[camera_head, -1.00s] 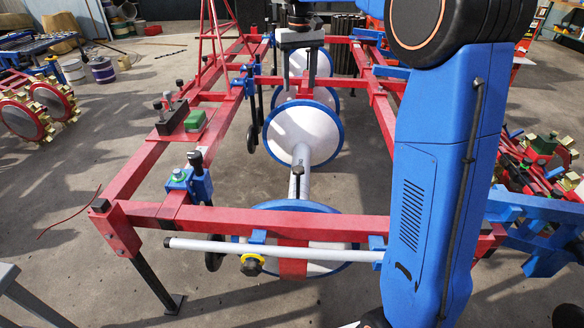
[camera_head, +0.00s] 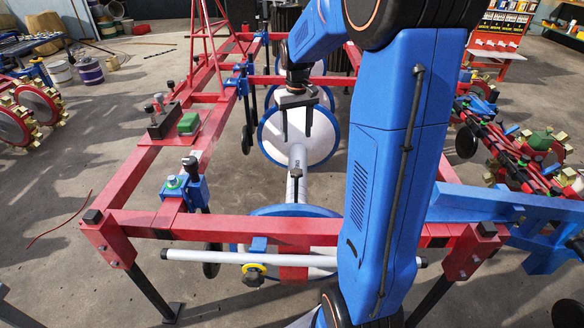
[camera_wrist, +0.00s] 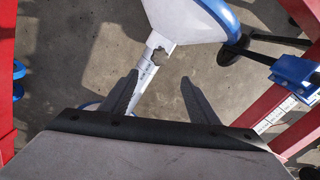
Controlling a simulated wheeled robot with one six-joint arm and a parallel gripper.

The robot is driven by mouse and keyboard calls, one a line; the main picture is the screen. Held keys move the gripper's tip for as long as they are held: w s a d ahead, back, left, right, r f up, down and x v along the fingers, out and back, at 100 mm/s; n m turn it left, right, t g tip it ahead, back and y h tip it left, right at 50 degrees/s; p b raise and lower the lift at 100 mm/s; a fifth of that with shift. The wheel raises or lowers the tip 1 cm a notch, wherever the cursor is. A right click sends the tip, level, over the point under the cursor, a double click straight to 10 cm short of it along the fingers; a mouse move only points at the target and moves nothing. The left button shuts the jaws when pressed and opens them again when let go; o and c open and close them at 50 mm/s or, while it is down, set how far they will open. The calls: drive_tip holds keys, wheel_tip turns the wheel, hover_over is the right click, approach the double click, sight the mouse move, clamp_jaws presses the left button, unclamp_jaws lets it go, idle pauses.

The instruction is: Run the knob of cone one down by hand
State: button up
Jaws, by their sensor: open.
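White cones with blue rims stand in line inside the red frame: a near cone (camera_head: 335,212) under the front beam and a middle cone (camera_head: 272,135) behind it. I cannot tell which is cone one. A pale shaft (camera_head: 302,155) joins them, with a small black knob (camera_head: 296,173) on it. My gripper (camera_head: 297,138) is open and empty, pointing down in front of the middle cone. In the wrist view, my gripper (camera_wrist: 160,77) is spread with the marked shaft (camera_wrist: 146,74) and the white cone (camera_wrist: 185,18) beyond it. No knob shows clearly between the fingers there.
The red front beam (camera_head: 150,222) and a white bar (camera_head: 205,256) with a yellow-ringed black knob (camera_head: 254,271) cross the near side. A blue clamp (camera_head: 185,187) with a black top sits on the left rail.

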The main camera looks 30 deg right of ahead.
sight(296, 171)
wheel_tip(296, 171, down, 16)
drive_tip(key=shift+r, duration=0.15)
idle(0.4)
drive_tip(key=c, duration=1)
drive_tip(key=shift+c, duration=0.2)
